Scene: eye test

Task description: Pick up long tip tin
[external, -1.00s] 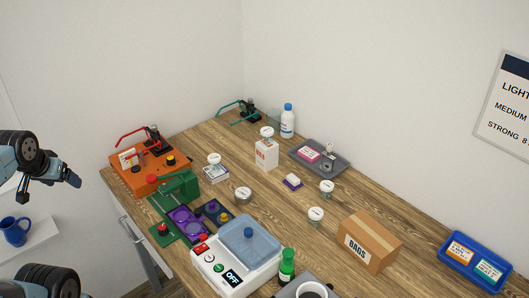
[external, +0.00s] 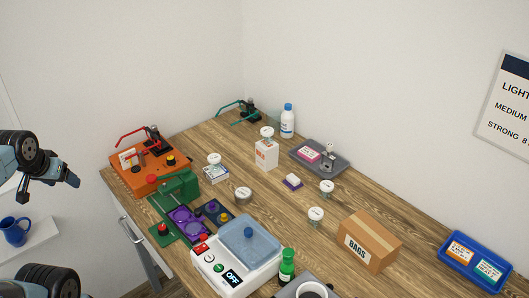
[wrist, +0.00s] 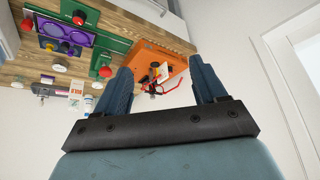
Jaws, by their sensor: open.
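Several small round tins with white lids stand on the wooden table: one (external: 214,159) by a small box, one (external: 267,132) atop or just behind the white box, one (external: 243,194) near the middle, and two (external: 326,187) (external: 315,215) at the right. Their lid labels are too small to read, so I cannot tell which is the long tip tin. My gripper (external: 70,181) is in the air left of the table, far from all the tins. In the wrist view my gripper (wrist: 161,66) is open, with nothing between its fingers.
An orange station (external: 138,179) and a green press (external: 178,184) line the table's left side. A white scale (external: 213,258), green bottle (external: 287,265), cardboard box (external: 370,241), blue tray (external: 452,256), grey tray (external: 337,168) and white bottle (external: 287,122) also stand there. Bare wood lies around the middle.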

